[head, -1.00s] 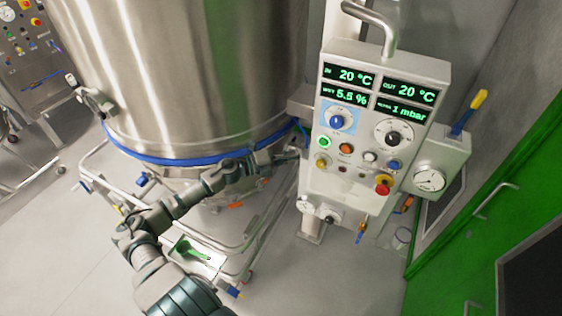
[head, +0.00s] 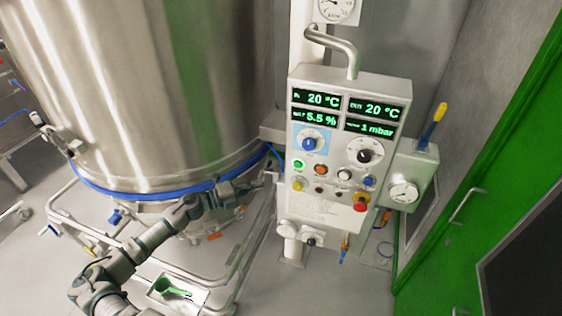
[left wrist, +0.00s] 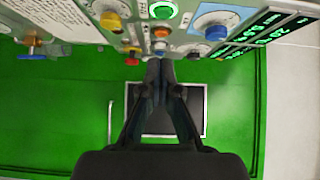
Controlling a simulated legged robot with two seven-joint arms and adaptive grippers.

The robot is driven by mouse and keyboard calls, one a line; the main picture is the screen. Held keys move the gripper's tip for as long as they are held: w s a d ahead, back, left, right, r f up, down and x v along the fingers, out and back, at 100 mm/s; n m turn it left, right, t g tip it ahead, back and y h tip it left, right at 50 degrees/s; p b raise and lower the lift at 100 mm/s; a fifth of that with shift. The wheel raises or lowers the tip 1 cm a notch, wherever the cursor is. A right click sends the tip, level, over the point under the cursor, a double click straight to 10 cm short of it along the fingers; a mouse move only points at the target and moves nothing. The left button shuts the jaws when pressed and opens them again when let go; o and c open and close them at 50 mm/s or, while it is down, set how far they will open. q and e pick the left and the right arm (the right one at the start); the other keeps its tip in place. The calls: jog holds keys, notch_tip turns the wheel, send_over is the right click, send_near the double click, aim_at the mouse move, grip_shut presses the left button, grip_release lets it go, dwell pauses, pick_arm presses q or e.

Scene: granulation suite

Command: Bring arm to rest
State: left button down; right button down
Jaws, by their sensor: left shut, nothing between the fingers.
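My left arm (head: 150,238) comes in from the lower left of the head view. I cannot tell whether the tips touch the panel. My right gripper is out of view.
The panel carries lit displays, dials and a red emergency knob (head: 361,202). A gauge box with a blue-and-yellow lever (head: 433,125) is on its right. A wheeled steel frame (head: 235,265) and a tray with a green scoop (head: 172,287) are low down. A green door (head: 465,215) stands at right.

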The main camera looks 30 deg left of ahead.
pick_arm(q)
jog(key=s+d+f+n+g+y, duration=0.1)
jog(key=s+d+f+n+y, duration=0.25)
jog(key=f+n+y, duration=0.4)
jog(key=s+d+f+n+y, duration=0.2)
jog(key=s+f+n+y, duration=0.2)
jog(key=f+n, duration=0.6)
jog(key=s+d+f+n+g+h, duration=0.1)
jog(key=s+d+f+n+g, duration=0.1)
jog(key=s+d+f+g, duration=0.55)
jog(key=s+d+f+n+g+h, duration=0.1)
jog(key=s+d+f+n+g, duration=0.25)
jog(key=s+d, duration=0.8)
jog(key=s+a+f+g+b, duration=0.1)
jog(key=s+f, duration=0.1)
jog(key=f, duration=1.3)
jog(key=s+a+f, duration=0.2)
jog(key=s+f, duration=0.1)
jog(key=f, duration=1.2)
jog(key=s+a+f+m+g+b, duration=0.1)
jog(key=s+a+f, duration=0.1)
jog(key=s+f, duration=1.2)
jog(key=shift+s+a, duration=0.2)
jog(key=shift+s, duration=0.6)
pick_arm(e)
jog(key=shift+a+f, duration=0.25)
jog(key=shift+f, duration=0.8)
